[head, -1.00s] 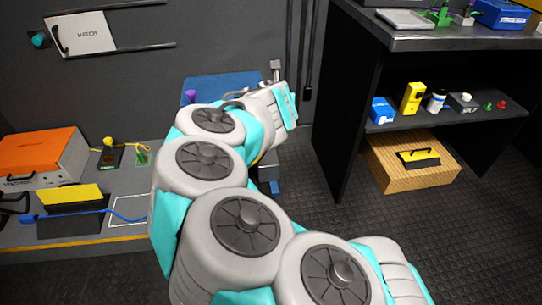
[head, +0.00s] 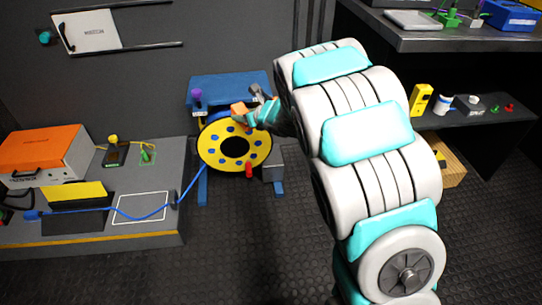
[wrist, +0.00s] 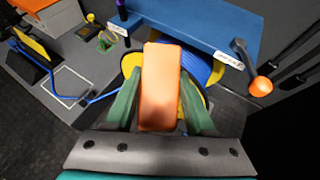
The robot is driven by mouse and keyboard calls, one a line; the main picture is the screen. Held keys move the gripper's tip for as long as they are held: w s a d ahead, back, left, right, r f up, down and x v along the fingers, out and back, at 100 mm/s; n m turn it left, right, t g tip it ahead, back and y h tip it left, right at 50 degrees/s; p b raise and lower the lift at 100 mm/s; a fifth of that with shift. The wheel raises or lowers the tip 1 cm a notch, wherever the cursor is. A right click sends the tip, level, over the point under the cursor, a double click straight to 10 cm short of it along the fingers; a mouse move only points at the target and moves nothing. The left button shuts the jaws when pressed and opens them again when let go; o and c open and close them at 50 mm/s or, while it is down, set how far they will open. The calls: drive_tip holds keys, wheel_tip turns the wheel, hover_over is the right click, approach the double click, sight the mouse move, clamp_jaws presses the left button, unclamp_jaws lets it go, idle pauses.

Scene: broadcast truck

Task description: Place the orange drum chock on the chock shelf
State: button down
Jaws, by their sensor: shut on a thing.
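My gripper (wrist: 160,105) is shut on the orange drum chock (wrist: 160,85), a block held between green fingers in the wrist view. In the head view the chock (head: 239,109) shows at the upper rim of the yellow cable drum (head: 212,150). I cannot tell whether it touches the drum. The drum stands under a blue top (head: 235,88), which also shows just beyond the chock in the wrist view (wrist: 185,22). No shelf can be clearly identified as the chock shelf; small labels on the blue top are unreadable.
A lever with an orange knob (wrist: 260,87) stands right of the chock. A purple knob (head: 197,97) is at the blue top's left. A blue cable (head: 95,211) runs from the drum to the left bench (head: 160,228). The floor in front is clear.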

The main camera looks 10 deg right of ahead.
drive_tip(key=shift+w+d+f+n+y, duration=0.15)
drive_tip(key=shift+w+f+n+y, duration=0.1)
drive_tip(key=shift+w+n+y, duration=0.2)
drive_tip(key=shift+w+g, duration=0.1)
drive_tip(key=shift+g, duration=0.2)
